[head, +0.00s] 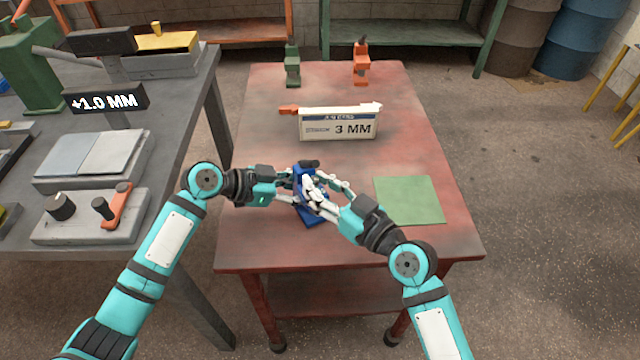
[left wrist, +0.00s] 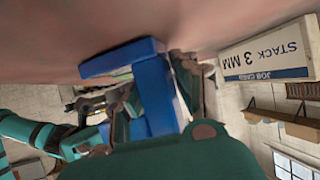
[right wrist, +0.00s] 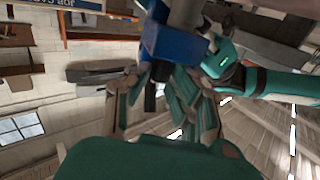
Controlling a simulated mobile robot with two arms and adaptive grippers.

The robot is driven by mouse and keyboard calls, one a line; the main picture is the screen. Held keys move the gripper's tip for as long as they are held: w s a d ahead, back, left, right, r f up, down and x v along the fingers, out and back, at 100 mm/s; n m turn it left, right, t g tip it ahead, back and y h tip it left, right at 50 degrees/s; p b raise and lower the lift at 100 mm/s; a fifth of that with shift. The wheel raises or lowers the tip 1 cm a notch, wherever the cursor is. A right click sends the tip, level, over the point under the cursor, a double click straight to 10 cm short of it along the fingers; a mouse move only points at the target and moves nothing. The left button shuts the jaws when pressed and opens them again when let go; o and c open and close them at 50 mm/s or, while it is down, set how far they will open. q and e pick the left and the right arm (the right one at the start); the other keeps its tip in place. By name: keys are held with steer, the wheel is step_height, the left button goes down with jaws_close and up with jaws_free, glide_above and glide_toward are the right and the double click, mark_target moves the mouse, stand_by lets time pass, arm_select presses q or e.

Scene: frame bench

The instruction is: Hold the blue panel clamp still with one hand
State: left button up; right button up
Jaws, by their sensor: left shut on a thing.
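The blue panel clamp (head: 309,214) stands upright near the middle of the red table (head: 262,240), its black top showing. It also shows in the left wrist view (left wrist: 155,95) and the right wrist view (right wrist: 172,46). My left gripper (head: 296,184) comes in from the left and is shut on the clamp's body. My right gripper (head: 322,187) is at the clamp's right side with its fingers apart. In the right wrist view its fingers are spread below the blue part. The fingers hide much of the clamp, and I cannot tell whether the right ones touch it.
A white card reading 3 MM (head: 338,123) with an orange end stands behind the clamp. A green square (head: 409,200) lies to the right. A green clamp (head: 292,66) and an orange clamp (head: 361,64) stand at the back. A grey bench (head: 180,110) adjoins on the left.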

jaws_close()
steer(key=shift+s+a+m+t+h, duration=0.1)
steer(key=shift+m+t+h, duration=0.6)
steer(key=shift+h, duration=0.3)
steer(key=shift+s+a+m+t+h, duration=0.1)
steer(key=shift+m+t+h, duration=0.4)
steer(key=shift+m+h, duration=0.4)
steer(key=o, duration=0.7)
jaws_free()
